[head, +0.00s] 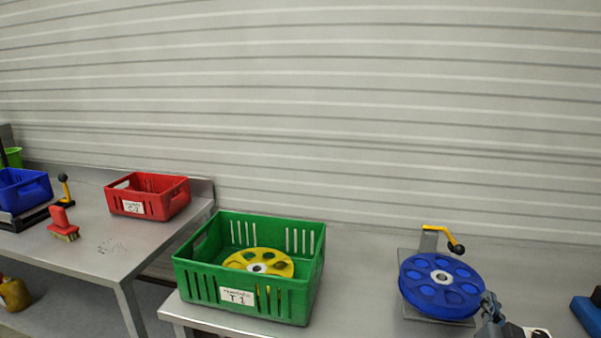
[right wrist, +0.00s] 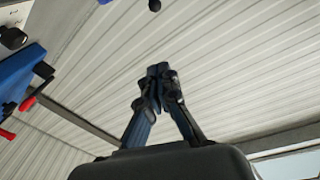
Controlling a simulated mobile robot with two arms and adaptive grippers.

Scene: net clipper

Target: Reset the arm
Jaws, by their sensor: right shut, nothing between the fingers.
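My right gripper (head: 492,310) shows at the lower right of the head view, just beside the right edge of the blue wheel. In the right wrist view its two fingers (right wrist: 158,80) meet at the tips, shut with nothing between them, against the ribbed wall. The blue wheel (head: 425,293) lies on a grey fixture with a yellow lever (head: 433,230) that ends in a black knob. My left gripper does not show in the head view.
A green crate (head: 305,308) holding a yellow wheel (head: 283,266) stands on the near table (head: 365,262). On the left table are a red crate (head: 172,205), a red brush (head: 61,218) and a blue bin (head: 38,184). A blue object (head: 587,316) sits at the far right.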

